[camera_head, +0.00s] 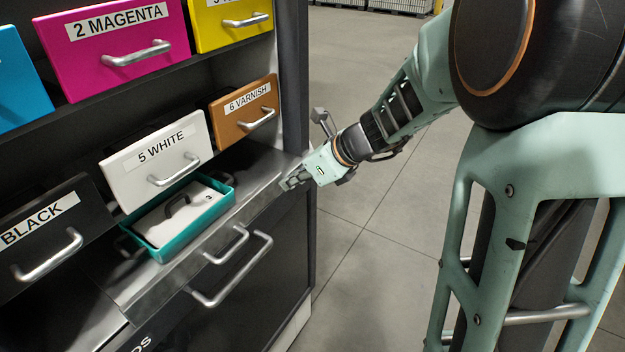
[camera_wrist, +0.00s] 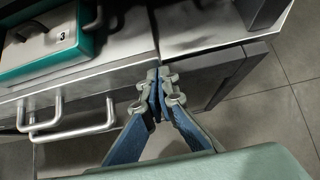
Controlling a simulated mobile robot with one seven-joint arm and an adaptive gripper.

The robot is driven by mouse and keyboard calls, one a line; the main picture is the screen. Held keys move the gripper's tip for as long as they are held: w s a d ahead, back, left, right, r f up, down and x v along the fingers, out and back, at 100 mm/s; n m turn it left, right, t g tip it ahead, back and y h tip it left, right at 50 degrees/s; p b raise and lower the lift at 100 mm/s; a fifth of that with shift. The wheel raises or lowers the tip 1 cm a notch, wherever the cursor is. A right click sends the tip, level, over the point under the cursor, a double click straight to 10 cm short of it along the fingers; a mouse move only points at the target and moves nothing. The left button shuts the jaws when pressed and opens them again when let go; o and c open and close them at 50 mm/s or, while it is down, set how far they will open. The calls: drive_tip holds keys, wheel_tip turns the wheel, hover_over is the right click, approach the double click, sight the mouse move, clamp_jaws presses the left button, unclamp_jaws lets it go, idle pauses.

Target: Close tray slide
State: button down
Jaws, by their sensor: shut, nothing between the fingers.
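The tray slide (camera_head: 258,190) is a grey metal shelf standing out from the cabinet below the ink drawers, with a bar handle (camera_head: 228,246) on its front. In the wrist view, the slide's bare metal top (camera_wrist: 135,40) runs across the upper part. A teal tray (camera_head: 160,254) with a pale block marked 3 rests on it; the tray also shows in the wrist view (camera_wrist: 85,49). My gripper (camera_head: 287,183) is at the slide's right front edge. In the wrist view, its closed fingertips (camera_wrist: 158,76) overlap that front edge, empty; I cannot tell whether they touch it.
Above the slide are a white drawer (camera_head: 135,178), a brown varnish drawer (camera_head: 236,122), a black drawer (camera_head: 50,215) and a magenta drawer (camera_head: 85,55). A lower handle (camera_head: 235,280) juts out beneath the slide. The floor (camera_head: 375,190) right of the cabinet is clear.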

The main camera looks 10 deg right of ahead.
sight(259, 177)
drive_tip(key=w+a, duration=0.2)
drive_tip(key=w+a+p, duration=0.1)
drive_tip(key=w+a, duration=0.1)
drive_tip(key=a, duration=0.1)
drive_tip(key=w+a+p, duration=0.1)
drive_tip(key=a, duration=0.1)
drive_tip(key=shift+w+a, duration=0.25)
drive_tip(key=shift+w, duration=0.15)
drive_tip(key=shift+r, duration=0.1)
drive_tip(key=shift+a, duration=0.1)
